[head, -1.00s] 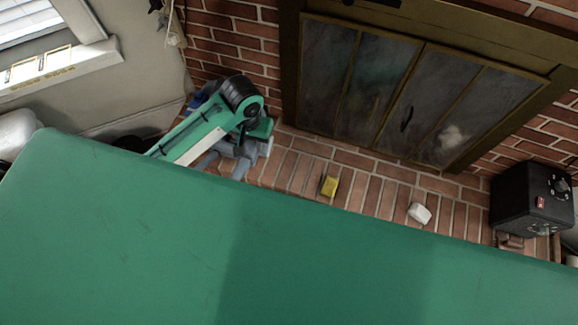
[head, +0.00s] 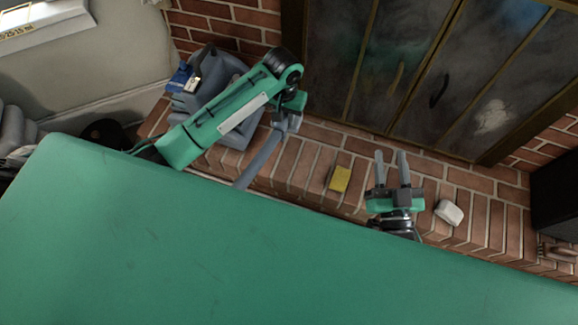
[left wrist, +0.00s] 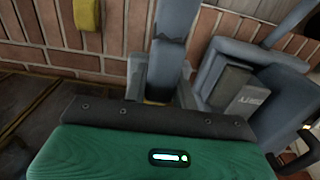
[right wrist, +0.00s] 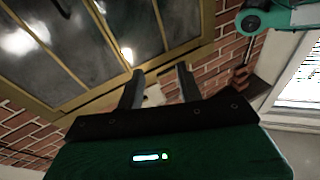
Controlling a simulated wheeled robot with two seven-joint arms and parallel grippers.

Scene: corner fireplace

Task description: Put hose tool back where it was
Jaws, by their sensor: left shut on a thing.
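The hose tool (head: 261,160) is a long grey-blue piece. My left gripper (head: 287,124) is shut on it over the brick hearth, and its lower end passes behind the green body edge in the head view. In the left wrist view the hose tool (left wrist: 173,50) stands between the fingers. The grey-blue vacuum body (head: 233,80) sits left of the left gripper, partly hidden by my arm; it also shows in the left wrist view (left wrist: 250,70), right of the tool and apart from the fingers. My right gripper (head: 391,156) is open and empty above the hearth.
A yellow sponge (head: 340,179) lies on the brick hearth (head: 305,165) between the grippers. A white block (head: 449,212) lies right of the right gripper. Fireplace doors (head: 430,85) stand behind. A black box (head: 557,195) is at the far right.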

